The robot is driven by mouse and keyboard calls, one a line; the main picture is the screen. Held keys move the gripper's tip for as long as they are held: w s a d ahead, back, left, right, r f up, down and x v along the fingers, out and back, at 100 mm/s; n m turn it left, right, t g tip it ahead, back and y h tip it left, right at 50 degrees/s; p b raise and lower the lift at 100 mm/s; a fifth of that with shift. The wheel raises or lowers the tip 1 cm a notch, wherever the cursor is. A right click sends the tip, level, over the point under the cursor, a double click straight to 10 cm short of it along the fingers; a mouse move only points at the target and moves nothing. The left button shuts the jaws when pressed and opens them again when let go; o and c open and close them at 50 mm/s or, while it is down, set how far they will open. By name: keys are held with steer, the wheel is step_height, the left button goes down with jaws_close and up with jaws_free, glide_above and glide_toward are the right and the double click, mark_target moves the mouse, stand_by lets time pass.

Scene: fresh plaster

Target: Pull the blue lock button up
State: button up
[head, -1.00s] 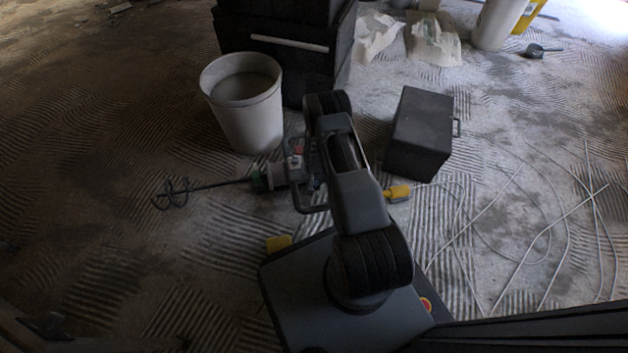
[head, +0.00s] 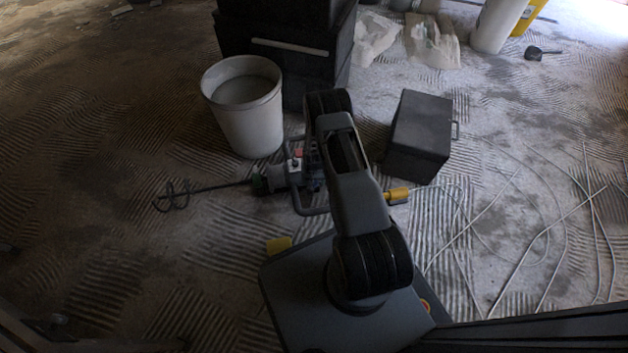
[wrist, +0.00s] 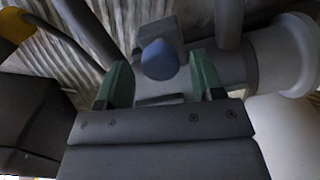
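The blue lock button (wrist: 160,60) shows in the wrist view as a rounded blue knob on a grey block of the mixing tool. My gripper (wrist: 161,82) is open, with one green fingertip to the left of the button and one to the right. Gaps show between the button and both fingertips, so nothing is held. In the head view the mixing tool (head: 264,184) lies on the floor, with its spiral paddle pointing left and its handle frame beside my arm. My arm hides my gripper there, and I cannot make out the button clearly.
A white bucket (head: 247,112) stands just behind the tool. A dark box (head: 420,137) stands to the right of my arm, and a dark cabinet (head: 285,65) is behind. Thin cables or rods (head: 540,225) lie on the right floor. The left floor is mostly clear.

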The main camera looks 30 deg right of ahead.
steer(key=shift+o, duration=0.2)
step_height(320, 180, up, 14)
steer(key=p, duration=0.6)
stand_by(0.4)
step_height(320, 180, up, 21)
steer(key=n+p, duration=0.1)
steer(key=p, duration=0.8)
glide_above(314, 182)
steer(key=w+a, duration=0.1)
steer(key=a, duration=0.1)
steer(key=s+a+r+n+t+p, duration=0.2)
steer(key=r+p, duration=0.6)
steer(key=r, duration=1.2)
steer(key=s+a+r+p, duration=0.2)
steer(key=s+r+p, duration=0.3)
steer(key=r, duration=0.5)
steer(key=s+a+r+n+t+p, duration=0.1)
steer(key=s+a+r+p, duration=0.1)
steer(key=s+r+p, duration=0.4)
steer(key=s+a+r+p, duration=0.2)
steer(key=s+r+p, duration=0.3)
steer(key=r, duration=1)
steer(key=shift+s+a+r+n+t, duration=0.2)
steer(key=shift+s+n+t, duration=0.15)
steer(key=shift+s, duration=0.5)
steer(key=shift+c, duration=0.2)
